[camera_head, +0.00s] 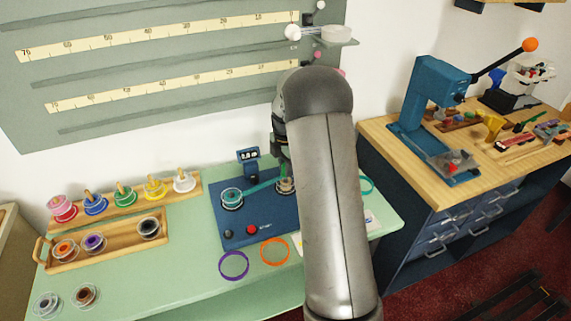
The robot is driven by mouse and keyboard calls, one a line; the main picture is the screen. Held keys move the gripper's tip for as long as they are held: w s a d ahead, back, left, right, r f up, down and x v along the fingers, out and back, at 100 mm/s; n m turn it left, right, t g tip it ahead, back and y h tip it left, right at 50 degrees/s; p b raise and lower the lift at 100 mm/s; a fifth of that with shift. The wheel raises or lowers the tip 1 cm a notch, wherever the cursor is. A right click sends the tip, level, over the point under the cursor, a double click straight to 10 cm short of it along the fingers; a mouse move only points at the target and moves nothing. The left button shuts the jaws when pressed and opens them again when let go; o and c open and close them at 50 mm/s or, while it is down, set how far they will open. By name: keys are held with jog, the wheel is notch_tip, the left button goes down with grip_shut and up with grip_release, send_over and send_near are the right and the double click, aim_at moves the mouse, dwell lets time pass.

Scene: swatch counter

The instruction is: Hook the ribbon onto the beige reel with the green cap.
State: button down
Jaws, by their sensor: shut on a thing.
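A teal ribbon (262,186) runs from a teal spool (231,198) on the left of the blue winding machine (262,215) to a beige reel (286,187) on its right.
A wooden rack (125,208) with several coloured spools and a wooden tray (118,245) stand on the left. Purple (222,274) and orange (262,258) rings lie in front of the machine. A blue press (420,105) stands on the right bench.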

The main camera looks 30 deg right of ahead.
jog(key=shift+f, duration=0.2)
dwell(0.6)
jog(key=shift+f+b, duration=0.8)
jog(key=shift+f, duration=0.2)
jog(key=c, duration=1.2)
grip_release()
jog(key=shift+o, duration=0.2)
jog(key=shift+r+p, duration=2)
jog(key=shift+r, duration=1.5)
